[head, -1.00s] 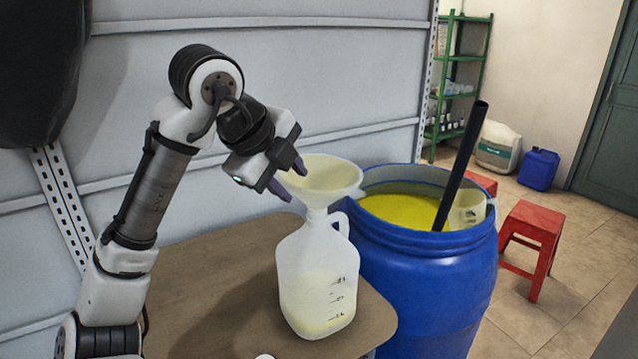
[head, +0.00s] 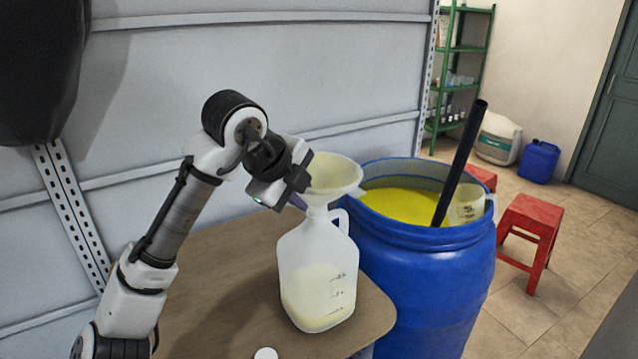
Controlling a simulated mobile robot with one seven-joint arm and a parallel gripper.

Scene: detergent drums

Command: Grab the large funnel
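The large funnel (head: 337,176) is pale cream and translucent. It stands upright in the mouth of a translucent jug (head: 318,262) on the brown table. The jug holds some pale yellowish liquid. My gripper (head: 298,202) is at the funnel's left side, with its purple fingertips close to the cone's lower part. The gripper body hides part of the fingers and the funnel's left edge. I cannot tell whether the fingers touch the funnel or how far apart they are.
A blue drum (head: 432,270) of yellow liquid stands right of the table (head: 222,290), with a black pole (head: 462,160) and a measuring jug (head: 466,202) in it. A white cap (head: 265,354) lies at the table's front. The grey wall is behind. A red stool (head: 531,232) stands right.

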